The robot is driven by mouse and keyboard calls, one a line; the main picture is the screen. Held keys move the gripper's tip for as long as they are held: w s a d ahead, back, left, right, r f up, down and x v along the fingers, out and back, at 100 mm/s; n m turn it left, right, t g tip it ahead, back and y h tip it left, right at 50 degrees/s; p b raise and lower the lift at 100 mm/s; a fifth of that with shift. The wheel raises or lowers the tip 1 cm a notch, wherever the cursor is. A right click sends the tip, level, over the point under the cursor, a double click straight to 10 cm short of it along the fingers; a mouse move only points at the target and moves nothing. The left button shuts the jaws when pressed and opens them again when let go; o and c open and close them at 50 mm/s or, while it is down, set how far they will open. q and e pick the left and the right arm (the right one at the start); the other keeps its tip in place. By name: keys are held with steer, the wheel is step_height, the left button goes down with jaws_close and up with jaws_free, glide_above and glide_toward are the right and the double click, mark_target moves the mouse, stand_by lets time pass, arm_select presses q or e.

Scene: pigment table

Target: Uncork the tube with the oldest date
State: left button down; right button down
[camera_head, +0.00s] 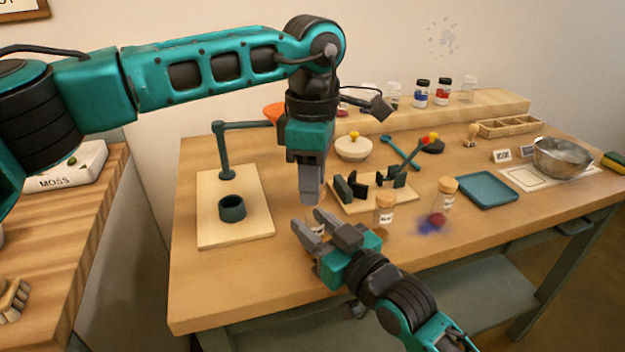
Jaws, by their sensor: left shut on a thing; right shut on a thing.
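Two corked glass tubes stand upright on the table, one near the middle (384,214) and one farther right (446,197). Their labels are too small to read. A third tube (317,228) with a pale label is mostly hidden between the fingers of my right gripper (313,227), which is shut on it. My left gripper (311,198) points straight down just above this tube, its fingers shut at the tube's top. The cork there is hidden by the fingers; I cannot tell whether it is still seated in the tube.
Left is a wooden board with a teal stand (231,208). Behind the tubes is a board with black holders (350,190). A blue and red powder stain (433,222) lies on the table. A teal tray (487,190), a metal bowl (562,158) and a shelf of jars (422,93) are beyond.

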arm_select(q)
steer(key=shift+r, duration=1.95)
arm_select(e)
steer(key=c, duration=0.6)
jaws_free()
